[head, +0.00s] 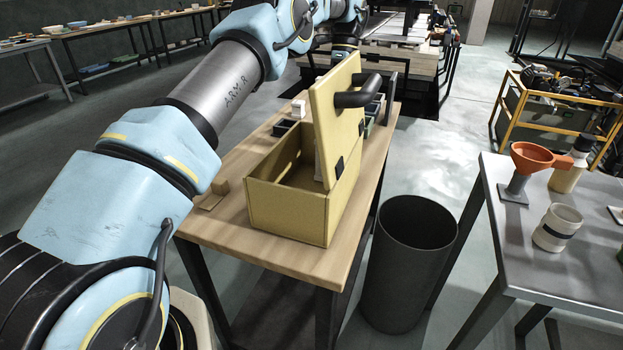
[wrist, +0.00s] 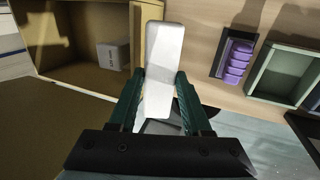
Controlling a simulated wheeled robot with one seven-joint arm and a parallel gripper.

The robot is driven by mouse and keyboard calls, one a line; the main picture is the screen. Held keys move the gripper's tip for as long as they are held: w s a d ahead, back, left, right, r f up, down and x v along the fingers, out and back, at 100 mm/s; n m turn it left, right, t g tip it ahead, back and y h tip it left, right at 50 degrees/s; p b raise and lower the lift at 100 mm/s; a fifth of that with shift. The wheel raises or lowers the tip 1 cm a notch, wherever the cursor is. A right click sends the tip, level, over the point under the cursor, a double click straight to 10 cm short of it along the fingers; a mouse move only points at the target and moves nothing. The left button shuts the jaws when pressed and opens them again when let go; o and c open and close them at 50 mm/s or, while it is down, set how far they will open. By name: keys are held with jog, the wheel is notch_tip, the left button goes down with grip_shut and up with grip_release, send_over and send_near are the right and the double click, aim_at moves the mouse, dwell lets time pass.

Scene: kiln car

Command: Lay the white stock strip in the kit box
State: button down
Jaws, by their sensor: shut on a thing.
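My gripper (wrist: 164,76) is shut on the white stock strip (wrist: 165,42), which sticks out lengthwise past the fingertips in the wrist view. The yellow kit box (head: 285,211) stands on the wooden bench with its hinged lid (head: 336,125) raised. In the wrist view the box (wrist: 78,10) is at the upper left, with a pale block (wrist: 113,55) inside. The strip is beside the box opening, close to its edge; I cannot tell its height. In the head view the strip and my fingers are hidden behind the lid and arm.
The wooden bench (head: 240,225) holds small trays behind the box, including one with a purple piece (wrist: 235,62) and a grey-green tray (wrist: 287,76). A dark bin (head: 408,262) stands right of the bench. A grey table (head: 500,220) with an orange funnel (head: 535,158) is further right.

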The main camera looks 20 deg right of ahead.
jog(key=s+a, duration=1)
jog(key=s, duration=0.1)
jog(key=x, duration=0.3)
jog(key=p+x, duration=0.1)
jog(key=x, duration=0.2)
jog(key=p+x, duration=0.1)
jog(key=x, duration=0.2)
jog(key=shift+s+a, duration=0.2)
jog(key=shift+a, duration=0.15)
jog(key=shift+p+x, duration=0.3)
jog(key=shift+x, duration=0.6)
jog(key=shift+s+a+r+t+h+p, duration=0.2)
jog(key=shift+t+h+p, duration=0.1)
jog(key=shift+t+h, duration=0.8)
jog(key=shift+t, duration=0.1)
jog(key=shift+f+p, duration=0.35)
jog(key=shift+f, duration=1.2)
